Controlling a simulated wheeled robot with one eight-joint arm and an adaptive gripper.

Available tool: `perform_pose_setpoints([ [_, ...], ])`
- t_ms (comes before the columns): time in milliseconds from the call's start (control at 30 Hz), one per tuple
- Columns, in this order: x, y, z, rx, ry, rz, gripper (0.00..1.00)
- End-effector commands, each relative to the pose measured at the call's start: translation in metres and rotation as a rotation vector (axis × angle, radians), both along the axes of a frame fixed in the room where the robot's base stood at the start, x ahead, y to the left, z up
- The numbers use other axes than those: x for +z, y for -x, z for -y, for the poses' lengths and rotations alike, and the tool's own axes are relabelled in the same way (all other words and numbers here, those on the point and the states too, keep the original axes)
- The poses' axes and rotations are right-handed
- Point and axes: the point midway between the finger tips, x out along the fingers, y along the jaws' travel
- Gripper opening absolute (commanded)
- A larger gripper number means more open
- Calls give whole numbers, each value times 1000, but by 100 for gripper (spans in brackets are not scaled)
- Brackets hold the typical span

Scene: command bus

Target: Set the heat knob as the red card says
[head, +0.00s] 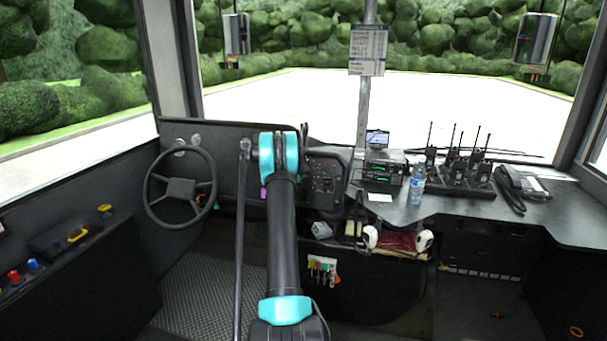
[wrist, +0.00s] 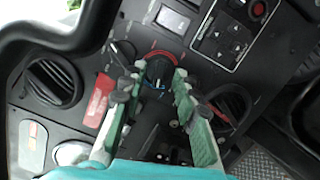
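The heat knob (wrist: 158,71) is a dark round knob with a red and blue ring, seen in the wrist view on the dark dash panel. My gripper (wrist: 160,74) is open, with one fingertip on each side of the knob. The fingertips are very close to its sides; I cannot tell whether they touch it. The red card (wrist: 98,99) lies on the panel to the left of the left finger; its white writing is too small to read. In the head view my arm hides the knob and the card.
A dark dial (wrist: 122,51) sits left of the knob, and a rocker switch (wrist: 173,18) is above it. Round vents (wrist: 52,82) flank the area. The steering wheel (head: 180,188) is left of my arm. A radio (head: 383,172) and water bottle (head: 417,183) stand on the right counter.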

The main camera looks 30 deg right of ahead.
Motion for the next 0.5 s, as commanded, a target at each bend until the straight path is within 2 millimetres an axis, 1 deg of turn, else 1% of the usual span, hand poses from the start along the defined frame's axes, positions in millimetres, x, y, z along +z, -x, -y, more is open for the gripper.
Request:
perform_pose_setpoints([
  [100,-1,-2,3,0,0,0,30],
  [333,-1,-2,3,0,0,0,30],
  [500,-1,-2,3,0,0,0,9],
])
